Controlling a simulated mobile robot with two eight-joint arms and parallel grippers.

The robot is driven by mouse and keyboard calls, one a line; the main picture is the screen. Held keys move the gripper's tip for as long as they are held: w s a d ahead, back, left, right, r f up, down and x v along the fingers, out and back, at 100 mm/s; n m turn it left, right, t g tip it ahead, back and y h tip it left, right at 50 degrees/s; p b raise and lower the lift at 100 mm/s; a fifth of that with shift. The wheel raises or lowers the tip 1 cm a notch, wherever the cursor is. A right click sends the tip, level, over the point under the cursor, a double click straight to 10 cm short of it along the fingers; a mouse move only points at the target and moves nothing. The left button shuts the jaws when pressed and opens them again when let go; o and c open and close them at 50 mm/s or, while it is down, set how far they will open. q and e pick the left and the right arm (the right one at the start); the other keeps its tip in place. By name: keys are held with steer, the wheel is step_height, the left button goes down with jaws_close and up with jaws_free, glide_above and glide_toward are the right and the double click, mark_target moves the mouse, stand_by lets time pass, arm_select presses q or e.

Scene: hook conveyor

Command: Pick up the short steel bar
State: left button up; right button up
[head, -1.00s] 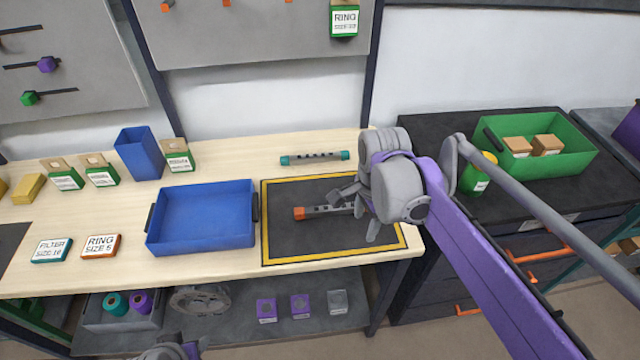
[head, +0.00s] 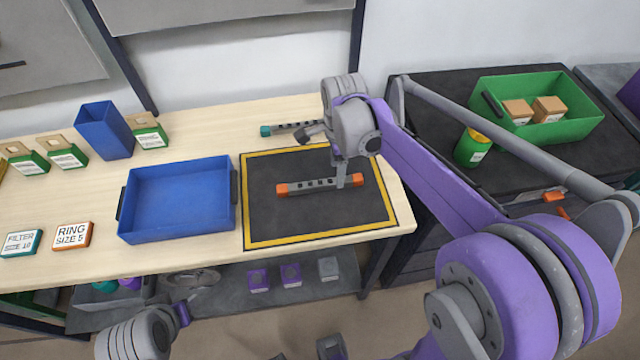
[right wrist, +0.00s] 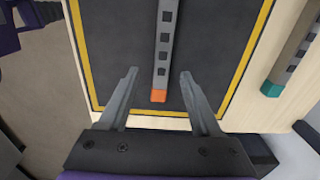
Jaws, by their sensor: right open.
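A grey bar with orange ends and dark square holes (head: 312,185) lies on the black mat, and it also shows in the right wrist view (right wrist: 164,50). A similar bar with teal ends (head: 290,127) lies behind the mat, partly hidden by my right arm. I cannot tell which is shorter. My right gripper (head: 326,155) is open and empty over the orange-ended bar. In the right wrist view its fingers (right wrist: 159,74) appear on either side of the bar, near one orange end. Part of my left arm shows at the bottom left; its fingers are not clear.
The black mat has a yellow border (head: 300,241). A blue tray (head: 180,236) stands just left of it. A blue bin (head: 106,132) and tagged green boxes stand behind. A green crate (head: 560,128) and a green canister (head: 472,148) are on the dark bench at right.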

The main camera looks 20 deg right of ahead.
mark_target(335, 179)
steer(key=f, duration=0.4)
steer(key=shift+w+f, duration=0.2)
steer(key=shift+f, duration=0.2)
jaws_close()
